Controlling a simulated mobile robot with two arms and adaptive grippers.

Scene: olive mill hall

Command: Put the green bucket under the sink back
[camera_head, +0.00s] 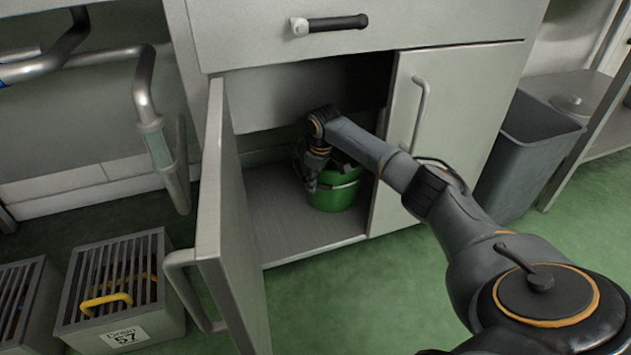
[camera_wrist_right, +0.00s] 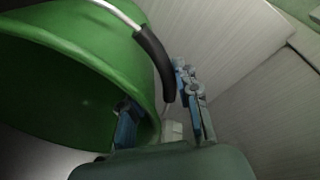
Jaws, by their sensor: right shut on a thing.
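The green bucket (camera_head: 337,194) stands on the floor of the open cabinet (camera_head: 285,232) under the sink unit, near its right side. My right gripper (camera_head: 311,182) reaches into the cabinet at the left of the bucket and is shut on it. In the right wrist view the green bucket (camera_wrist_right: 75,70) fills the left side. There my right gripper (camera_wrist_right: 162,110) has its fingers at the bucket's rim, close to the bucket's black handle grip (camera_wrist_right: 156,65). The exact contact is partly hidden. My left gripper is not in view.
The left cabinet door (camera_head: 222,215) stands open toward me; the right door (camera_head: 449,110) is shut. A drawer (camera_head: 350,45) lies above the opening. Grated boxes (camera_head: 115,275) stand on the green floor at left, a grey bin (camera_head: 530,150) at right. The cabinet's left half is bare.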

